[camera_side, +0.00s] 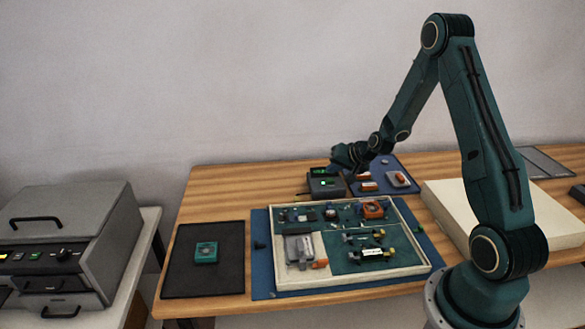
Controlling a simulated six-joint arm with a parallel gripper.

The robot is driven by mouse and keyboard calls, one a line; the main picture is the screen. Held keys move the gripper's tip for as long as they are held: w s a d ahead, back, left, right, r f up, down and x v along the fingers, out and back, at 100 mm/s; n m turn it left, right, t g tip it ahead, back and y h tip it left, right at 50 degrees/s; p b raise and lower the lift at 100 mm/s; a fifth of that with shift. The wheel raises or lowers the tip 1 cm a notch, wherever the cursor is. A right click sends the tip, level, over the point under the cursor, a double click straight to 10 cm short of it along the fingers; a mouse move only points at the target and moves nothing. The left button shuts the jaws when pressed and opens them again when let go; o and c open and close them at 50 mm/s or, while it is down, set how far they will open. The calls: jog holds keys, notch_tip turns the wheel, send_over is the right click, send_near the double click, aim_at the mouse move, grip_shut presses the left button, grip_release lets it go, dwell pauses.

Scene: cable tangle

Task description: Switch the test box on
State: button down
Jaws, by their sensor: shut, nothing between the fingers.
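The test box (325,190) is a small dark box near the back of the wooden table. Bright green spots show on its upper part and face. My gripper (335,170) is shut and empty. It is right at the box's top right side and covers part of it. I cannot tell whether the fingertips touch the box, and its switch is too small to make out.
A white-framed tray (350,289) with electronic parts stands on a blue mat (262,275) in front. A blue mat with small parts (368,186) lies right of the box.

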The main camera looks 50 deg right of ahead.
aim_at(333, 181)
jog(key=shift+r, duration=2.15)
jog(key=s+a+r+n+g+y, duration=0.1)
jog(key=s+a+r+n, duration=0.25)
jog(key=a+r, duration=0.45)
jog(key=s+a+r+n+g, duration=0.1)
jog(key=s+a+r+n, duration=0.25)
jog(key=a+r, duration=0.45)
jog(key=s+a+r+n, duration=0.1)
jog(key=s+a, duration=0.2)
jog(key=s, duration=0.4)
jog(key=s+a+r+n+g, duration=0.1)
jog(key=s+a, duration=0.2)
jog(key=s, duration=0.3)
jog(key=s+a+r+n, duration=0.1)
jog(key=s+a+r, duration=0.1)
jog(key=s+a, duration=0.2)
jog(key=s, duration=0.3)
jog(key=shift+s+n, duration=0.35)
jog(key=shift+n, duration=0.05)
